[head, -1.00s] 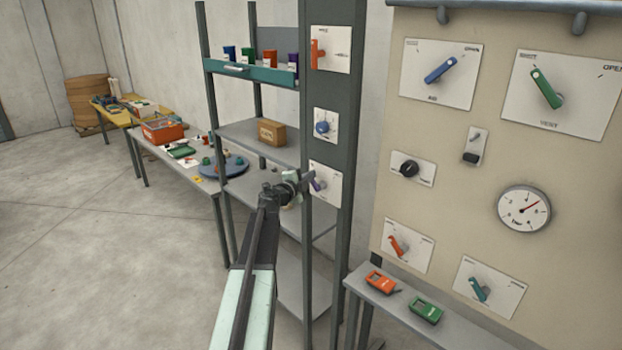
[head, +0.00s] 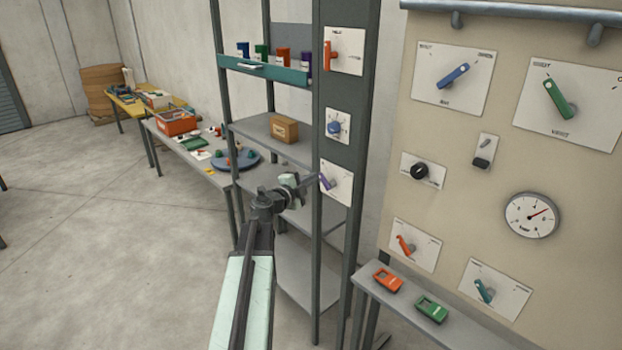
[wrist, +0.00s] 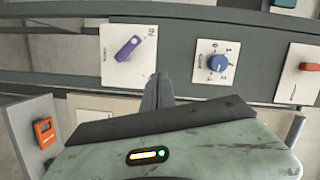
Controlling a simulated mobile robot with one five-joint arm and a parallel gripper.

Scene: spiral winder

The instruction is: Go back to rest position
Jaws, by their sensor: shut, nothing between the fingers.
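My gripper (head: 313,179) is at the end of my raised arm, in front of the shelf's post, close to the purple lever (head: 326,182) on the lowest white plate. In the wrist view my dark fingers (wrist: 158,88) are together and hold nothing. The purple lever (wrist: 129,47) stands tilted on its white plate up and left of the fingertips, apart from them in that picture. The blue knob (wrist: 218,62) is to their right. Whether the fingers touch anything is not clear in the head view.
A beige panel (head: 452,200) with levers and a gauge (head: 532,215) stands at the right. A narrow ledge below holds an orange meter (head: 388,280) and a green meter (head: 431,309). A steel shelf (head: 290,150) stands behind my arm. Open floor (head: 110,260) lies left.

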